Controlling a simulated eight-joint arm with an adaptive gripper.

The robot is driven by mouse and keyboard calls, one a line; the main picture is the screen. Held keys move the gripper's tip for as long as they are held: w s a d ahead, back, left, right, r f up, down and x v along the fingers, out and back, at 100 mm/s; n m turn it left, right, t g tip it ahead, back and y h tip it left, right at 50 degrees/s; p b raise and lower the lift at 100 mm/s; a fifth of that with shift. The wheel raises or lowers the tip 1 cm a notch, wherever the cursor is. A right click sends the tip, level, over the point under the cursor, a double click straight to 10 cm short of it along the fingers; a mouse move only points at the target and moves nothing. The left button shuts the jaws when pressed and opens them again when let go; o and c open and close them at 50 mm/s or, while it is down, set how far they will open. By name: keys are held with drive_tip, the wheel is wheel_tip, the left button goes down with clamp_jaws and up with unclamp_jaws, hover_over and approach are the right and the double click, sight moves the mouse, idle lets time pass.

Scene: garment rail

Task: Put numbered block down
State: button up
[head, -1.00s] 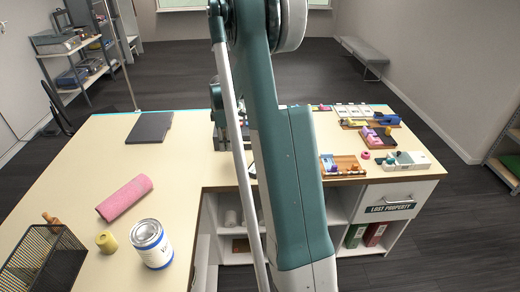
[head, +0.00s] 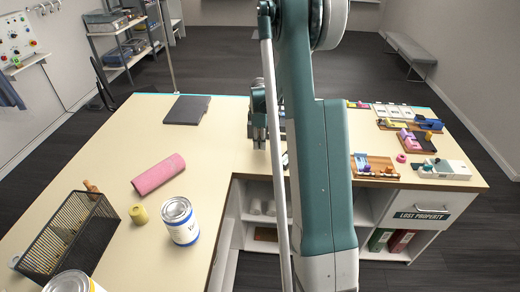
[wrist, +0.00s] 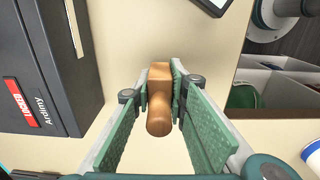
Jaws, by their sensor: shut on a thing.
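My gripper (wrist: 160,100) is shut on a brown wooden block (wrist: 160,75) in the wrist view, with a green pad on each side. The block has a squared far part and a rounded, peg-like near end. No number shows on its visible faces. The cream desktop (wrist: 215,50) lies beyond the block; I cannot tell whether the block touches it. In the head view my gripper (head: 258,130) is partly hidden behind my arm, above the middle of the desk. The held block cannot be made out there.
A dark case (wrist: 45,70) with a red label stands left of my gripper. The desktop's edge and open shelving lie right. In the head view, a pink roll (head: 158,175), paint can (head: 179,220), yellow cylinder (head: 138,214) and mesh basket (head: 72,238) occupy the left desk.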

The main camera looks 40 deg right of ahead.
drive_tip(key=shift+f, duration=1.85)
drive_tip(key=shift+f, duration=0.2)
drive_tip(key=o, duration=0.9)
drive_tip(key=shift+r, duration=0.25)
drive_tip(key=shift+r, duration=6)
